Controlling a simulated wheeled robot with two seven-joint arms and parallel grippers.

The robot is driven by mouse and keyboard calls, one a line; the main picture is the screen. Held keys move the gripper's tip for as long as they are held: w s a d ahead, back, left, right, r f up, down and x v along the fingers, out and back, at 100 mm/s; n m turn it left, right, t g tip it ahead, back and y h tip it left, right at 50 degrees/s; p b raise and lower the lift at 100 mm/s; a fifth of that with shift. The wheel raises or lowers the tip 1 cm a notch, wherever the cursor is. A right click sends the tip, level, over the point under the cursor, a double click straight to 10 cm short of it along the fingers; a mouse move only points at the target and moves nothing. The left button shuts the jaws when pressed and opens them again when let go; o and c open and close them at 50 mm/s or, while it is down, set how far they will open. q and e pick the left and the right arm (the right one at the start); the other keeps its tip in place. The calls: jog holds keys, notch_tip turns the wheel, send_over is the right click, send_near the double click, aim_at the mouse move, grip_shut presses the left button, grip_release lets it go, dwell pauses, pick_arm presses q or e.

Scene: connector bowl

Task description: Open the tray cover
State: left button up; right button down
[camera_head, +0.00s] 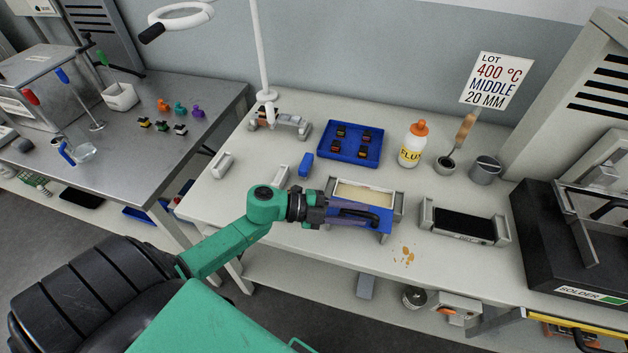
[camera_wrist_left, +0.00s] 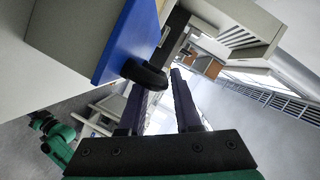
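The blue tray cover (camera_head: 384,227) is at the front of a tray (camera_head: 363,190) with grey ends and a pale beige inside showing behind it. The cover also fills the upper part of the left wrist view (camera_wrist_left: 128,40), with a dark rounded handle (camera_wrist_left: 146,73) at its lower edge. My left gripper (camera_head: 360,213) reaches in from the left in front of the cover and hides part of it. In the left wrist view its fingers (camera_wrist_left: 163,78) are apart, with the handle at the tip of the left finger. I cannot tell whether they touch. My right gripper is not in view.
To the right is a similar holder (camera_head: 463,222) with a dark inside. Behind are a blue parts tray (camera_head: 348,155), a flux bottle (camera_head: 411,146) and a grey cup (camera_head: 485,170). A black solder unit (camera_head: 535,245) stands far right. Small brown crumbs (camera_head: 407,254) lie in front.

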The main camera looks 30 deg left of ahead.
pick_arm(q)
jog(key=b+v, duration=0.2)
jog(key=v, duration=1.2)
